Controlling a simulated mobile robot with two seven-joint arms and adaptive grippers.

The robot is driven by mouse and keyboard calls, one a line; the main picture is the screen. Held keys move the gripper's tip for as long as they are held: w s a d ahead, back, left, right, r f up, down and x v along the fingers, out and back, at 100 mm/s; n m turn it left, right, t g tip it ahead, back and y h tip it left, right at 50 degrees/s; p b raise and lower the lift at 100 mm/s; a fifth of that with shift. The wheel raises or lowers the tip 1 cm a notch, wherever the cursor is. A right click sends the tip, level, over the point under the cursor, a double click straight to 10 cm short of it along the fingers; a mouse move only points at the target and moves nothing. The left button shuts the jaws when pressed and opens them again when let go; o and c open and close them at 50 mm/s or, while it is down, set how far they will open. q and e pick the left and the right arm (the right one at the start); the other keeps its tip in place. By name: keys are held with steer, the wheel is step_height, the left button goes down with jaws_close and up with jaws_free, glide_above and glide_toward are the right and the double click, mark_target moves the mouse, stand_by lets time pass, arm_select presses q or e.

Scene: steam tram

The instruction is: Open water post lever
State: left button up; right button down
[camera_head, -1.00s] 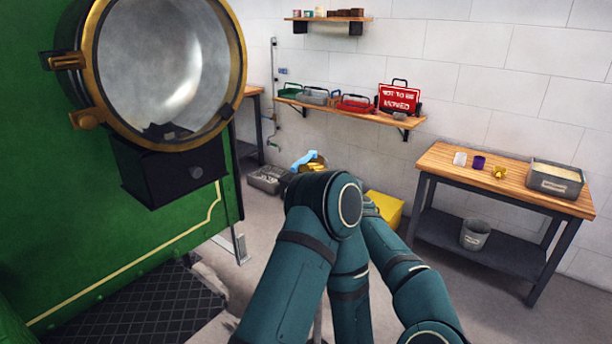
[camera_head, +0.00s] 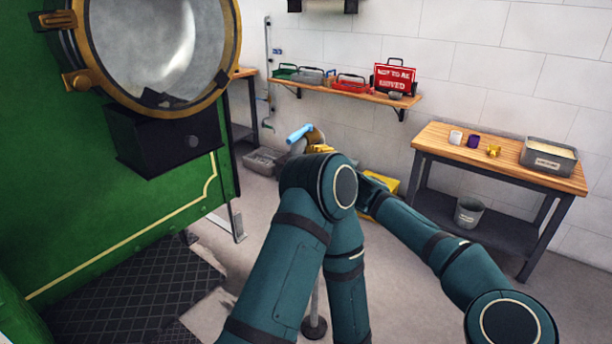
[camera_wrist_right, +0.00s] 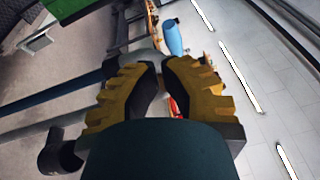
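A light-blue handle (camera_head: 300,133), which looks like the water post lever's grip, shows just above my arm's joint in the head view. In the right wrist view the blue handle (camera_wrist_right: 173,37) lies beyond the fingertips, with a grey part beside it. My right gripper (camera_wrist_right: 162,72) has its two yellow-padded fingers apart, with nothing clearly clamped between them. In the head view, parts of my right gripper (camera_head: 319,147) show by the handle, mostly hidden by my arm. Whether the fingers touch the lever cannot be told.
A green locomotive front (camera_head: 80,215) with a large round brass-rimmed lamp stands at the left. A wooden table (camera_head: 480,160) with small items is at the right. A wall shelf (camera_head: 345,93) holds tool carriers and a red sign. Open floor lies between.

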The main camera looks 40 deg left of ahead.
steer(key=s+d, duration=0.3)
steer(key=s, duration=0.3)
steer(key=shift+s+d+f, duration=0.15)
steer(key=shift+d+f, duration=0.1)
stand_by(0.7)
